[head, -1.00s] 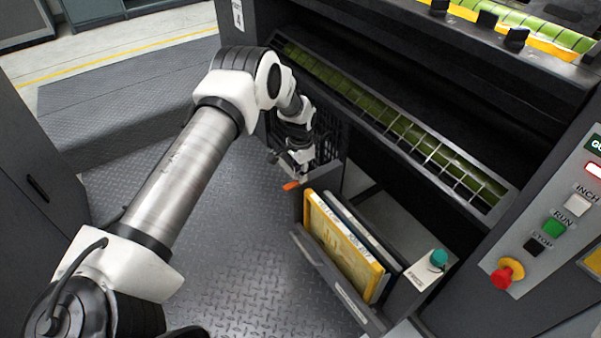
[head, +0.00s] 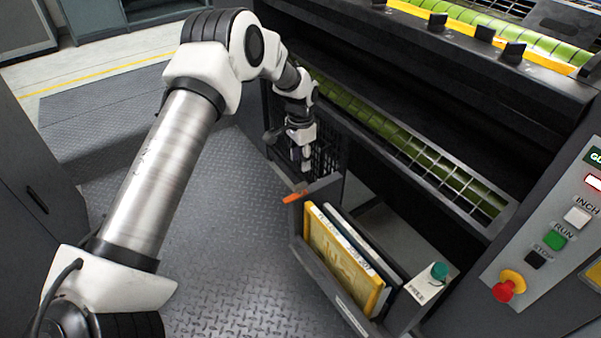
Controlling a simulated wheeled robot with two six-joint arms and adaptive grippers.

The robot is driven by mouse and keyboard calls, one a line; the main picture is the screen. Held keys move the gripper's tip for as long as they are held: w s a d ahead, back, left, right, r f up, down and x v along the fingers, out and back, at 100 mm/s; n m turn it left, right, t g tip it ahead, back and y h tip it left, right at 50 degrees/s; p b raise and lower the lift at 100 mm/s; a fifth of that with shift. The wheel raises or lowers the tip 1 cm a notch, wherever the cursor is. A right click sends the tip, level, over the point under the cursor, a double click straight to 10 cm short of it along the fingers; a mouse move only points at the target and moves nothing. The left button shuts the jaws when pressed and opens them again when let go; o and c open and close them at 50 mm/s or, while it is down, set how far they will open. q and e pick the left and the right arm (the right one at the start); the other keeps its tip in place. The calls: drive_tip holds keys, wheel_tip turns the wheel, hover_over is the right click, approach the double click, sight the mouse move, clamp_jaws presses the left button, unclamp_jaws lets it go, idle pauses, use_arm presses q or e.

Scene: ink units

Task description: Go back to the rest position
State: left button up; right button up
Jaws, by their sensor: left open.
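My left arm comes in from the lower left, rises and bends down at its elbow. My left gripper (head: 303,165) points down beside the dark mesh side of the machine, just above and behind the orange-tipped handle. It is open, and I see nothing between its fingers. My right gripper is not in the view.
An open bin (head: 345,304) juts from the machine, holding yellow-framed panels (head: 340,262). An orange tip (head: 294,197) sticks out at its left corner. A control panel (head: 548,240) with a red stop knob (head: 509,286) stands right. The tread-plate floor (head: 235,235) is clear.

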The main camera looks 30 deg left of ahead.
use_arm(q)
drive_tip(key=shift+r, duration=0.45)
